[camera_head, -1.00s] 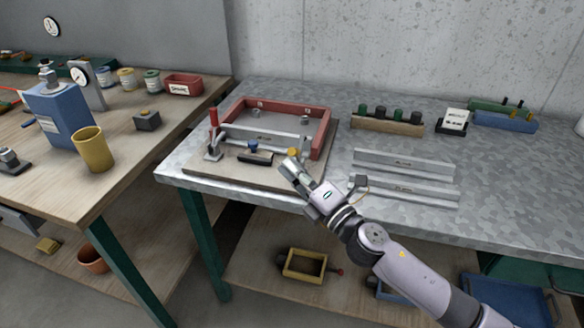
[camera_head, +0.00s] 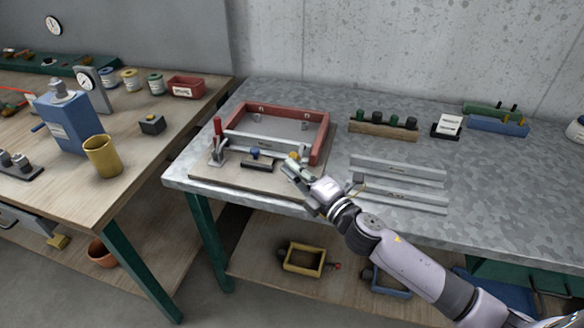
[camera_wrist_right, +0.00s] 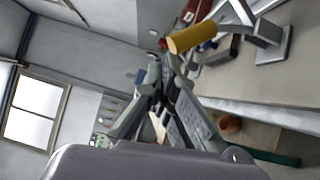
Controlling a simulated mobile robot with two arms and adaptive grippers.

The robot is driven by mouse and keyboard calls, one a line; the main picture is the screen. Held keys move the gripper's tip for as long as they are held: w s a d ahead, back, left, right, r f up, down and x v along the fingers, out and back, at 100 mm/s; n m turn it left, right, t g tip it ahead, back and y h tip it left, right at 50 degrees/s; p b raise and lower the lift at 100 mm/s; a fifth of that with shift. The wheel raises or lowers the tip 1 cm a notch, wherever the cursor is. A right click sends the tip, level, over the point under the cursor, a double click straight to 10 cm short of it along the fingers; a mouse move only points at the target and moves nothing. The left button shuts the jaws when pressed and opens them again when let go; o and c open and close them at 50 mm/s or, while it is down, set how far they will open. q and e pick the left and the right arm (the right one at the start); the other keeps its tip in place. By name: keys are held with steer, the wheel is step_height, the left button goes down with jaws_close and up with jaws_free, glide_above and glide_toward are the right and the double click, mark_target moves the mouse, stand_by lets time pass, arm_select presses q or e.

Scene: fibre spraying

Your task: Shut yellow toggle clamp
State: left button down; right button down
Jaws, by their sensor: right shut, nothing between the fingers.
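The yellow toggle clamp shows in the head view as a small yellow handle (camera_head: 293,156) at the right front corner of the fixture board (camera_head: 232,177). In the right wrist view the yellow handle (camera_wrist_right: 192,38) is a cylinder on a grey metal arm, lying roughly across the view close to the fingers. My right gripper (camera_head: 287,166) is shut and empty, just in front of the handle. Its fingers (camera_wrist_right: 160,80) also show in the wrist view. I cannot tell whether they touch the handle. The gripper hides part of the clamp in the head view. My left gripper is out of view.
A clamp with an upright red handle (camera_head: 217,127) stands at the board's left end. A red frame (camera_head: 324,138) and a blue knob (camera_head: 254,152) are on the board. Grey bars (camera_head: 398,170) lie to the right.

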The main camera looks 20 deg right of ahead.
steer(key=w+d+r+m+g+p, duration=0.1)
steer(key=w+d+r+p, duration=0.3)
steer(key=w+p, duration=0.3)
steer(key=shift+d+m, duration=0.35)
steer(key=shift+m, duration=0.05)
steer(key=shift+s+a, duration=0.1)
steer(key=shift+s, duration=0.05)
stand_by(0.3)
stand_by(0.8)
